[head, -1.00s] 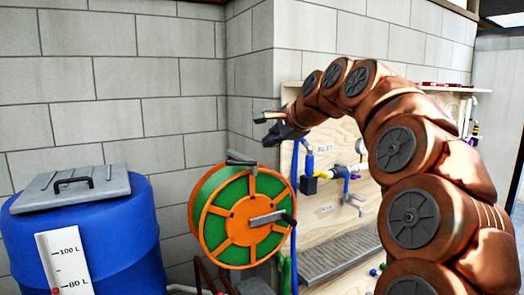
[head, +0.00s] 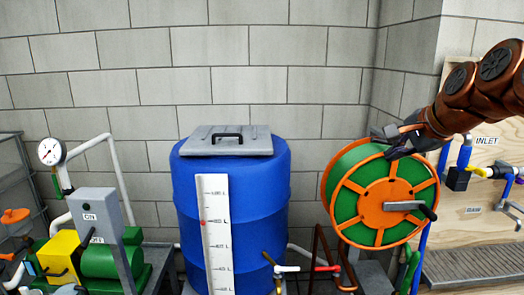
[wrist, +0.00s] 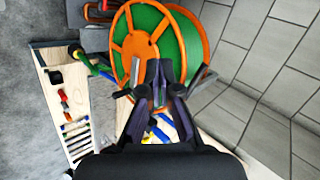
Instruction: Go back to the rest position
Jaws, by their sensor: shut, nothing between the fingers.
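My gripper (head: 386,136) is at the right of the head view, in front of the upper rim of the orange and green hose reel (head: 388,205). Its jaws are shut with nothing held. In the wrist view, my gripper (wrist: 157,80) points towards the reel (wrist: 140,35), which fills the top middle. Whether the fingers touch the reel cannot be told. My copper-coloured arm reaches in from the right edge of the head view.
A blue barrel (head: 262,215) with a grey lid (head: 226,140) and level scale stands in the middle. A pump (head: 105,262) and gauge (head: 51,152) are at left. A plywood panel (head: 495,225) with pipes is at right. A block wall (head: 300,60) closes the back.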

